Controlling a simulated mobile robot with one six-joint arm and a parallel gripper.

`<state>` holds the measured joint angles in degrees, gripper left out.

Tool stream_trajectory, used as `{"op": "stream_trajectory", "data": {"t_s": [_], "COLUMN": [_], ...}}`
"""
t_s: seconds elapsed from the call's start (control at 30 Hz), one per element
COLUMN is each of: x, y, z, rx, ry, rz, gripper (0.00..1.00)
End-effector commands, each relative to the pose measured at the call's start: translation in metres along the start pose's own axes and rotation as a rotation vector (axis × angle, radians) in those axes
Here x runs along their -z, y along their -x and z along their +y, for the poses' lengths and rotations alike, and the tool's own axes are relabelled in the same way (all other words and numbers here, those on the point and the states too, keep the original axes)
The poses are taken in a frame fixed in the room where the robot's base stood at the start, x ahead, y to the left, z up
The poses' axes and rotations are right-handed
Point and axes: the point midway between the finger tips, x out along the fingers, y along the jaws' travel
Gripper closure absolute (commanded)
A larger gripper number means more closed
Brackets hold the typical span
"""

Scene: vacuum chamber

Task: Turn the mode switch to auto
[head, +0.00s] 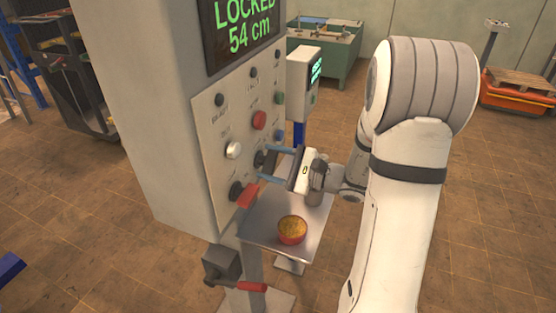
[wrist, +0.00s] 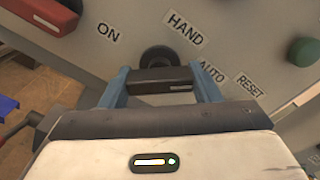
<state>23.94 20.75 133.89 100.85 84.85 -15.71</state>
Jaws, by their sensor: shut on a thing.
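The mode switch is a black rotary knob on the control panel (head: 217,160), at the panel's lower middle. In the wrist view the knob (wrist: 160,78) shows a bar-shaped grip with a pale line toward its right end. The labels HAND (wrist: 182,28) and AUTO (wrist: 212,72) are above and right of it. My gripper (head: 266,164) reaches the panel from the right. Its two blue fingers are shut on the knob's bar, one at each end. I cannot tell exactly which label the knob points at.
A red-handled switch (head: 246,195) sits close below, with the ON label (wrist: 108,32) beside it. White (head: 233,150) and red (head: 259,120) buttons are nearby. A small metal table (head: 262,231) holds a round red-sided item (head: 292,230). A red-handled crank (head: 236,285) juts out below.

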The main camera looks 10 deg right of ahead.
Motion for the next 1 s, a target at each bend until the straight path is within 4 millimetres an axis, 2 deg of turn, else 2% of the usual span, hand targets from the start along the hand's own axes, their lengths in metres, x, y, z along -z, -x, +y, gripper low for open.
{"op": "stream_trajectory", "data": {"t_s": [0.4, 0.93, 0.97, 1.0], "x": [-0.0026, -0.0022, -0.0022, -0.002], "y": [-0.0015, -0.0015, -0.0015, -0.0014], "z": [0.0, 0.0, -0.0001, -0.0001], "rx": [-0.003, -0.003, -0.003, -0.002], "ry": [-0.178, -0.2, -0.2, -0.2], "rz": [-0.007, -0.007, -0.007, -0.006], "gripper": [0.66, 0.66, 0.42, 0.39]}}
